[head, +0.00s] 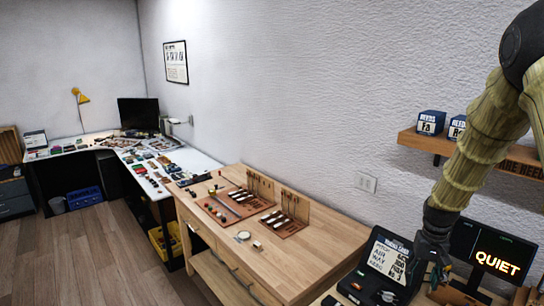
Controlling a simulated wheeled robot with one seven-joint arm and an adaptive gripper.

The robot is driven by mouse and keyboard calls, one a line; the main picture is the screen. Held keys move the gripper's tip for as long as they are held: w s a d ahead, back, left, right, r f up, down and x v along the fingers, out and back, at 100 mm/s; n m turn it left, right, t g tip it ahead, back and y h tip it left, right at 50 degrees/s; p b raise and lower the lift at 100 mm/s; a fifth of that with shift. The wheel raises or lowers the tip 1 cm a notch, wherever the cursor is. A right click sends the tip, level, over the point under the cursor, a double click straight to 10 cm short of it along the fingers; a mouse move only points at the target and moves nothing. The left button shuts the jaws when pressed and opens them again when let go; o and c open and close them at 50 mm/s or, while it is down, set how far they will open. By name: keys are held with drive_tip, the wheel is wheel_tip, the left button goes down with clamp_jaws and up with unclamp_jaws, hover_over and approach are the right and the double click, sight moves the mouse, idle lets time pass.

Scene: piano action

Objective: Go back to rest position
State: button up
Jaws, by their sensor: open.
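My arm comes down along the right side of the head view, in a yellowish padded sleeve. My gripper (432,268) is dark and points down at the lower right, over or in front of the cluttered end of the bench. It is open, and I see nothing held in it. Its fingertips are small and dark, and I cannot tell if they touch anything. An open black case (378,265) with a labelled lid stands just left of it. A dark display reading QUIET (494,252) stands just right of it.
A wooden workbench (320,250) with piano action parts on brown boards (238,205) fills the middle. A wooden wall shelf (425,142) holds dark labelled boxes (431,122) beside my arm. A cluttered white desk (190,160) stands further back. The wood floor at left (90,260) is clear.

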drive_tip(key=s+a+f+n, duration=0.1)
drive_tip(key=s+a+f, duration=0.4)
drive_tip(key=s+f, duration=0.45)
drive_tip(key=s+a+f+n, duration=0.1)
drive_tip(key=s+a+f, duration=0.45)
drive_tip(key=f, duration=0.75)
drive_tip(key=s+a+f, duration=0.3)
drive_tip(key=s, duration=0.5)
drive_tip(key=s+a+f+n, duration=0.1)
drive_tip(key=s+a+f, duration=0.25)
drive_tip(key=s, duration=0.55)
drive_tip(key=s+a+f, duration=0.3)
drive_tip(key=s, duration=0.5)
wheel_tip(320, 180, down, 13)
drive_tip(key=b, duration=1.4)
drive_tip(key=shift+s+a+f+n, duration=0.15)
drive_tip(key=shift+a+f+n, duration=0.05)
drive_tip(key=shift+a+n, duration=0.1)
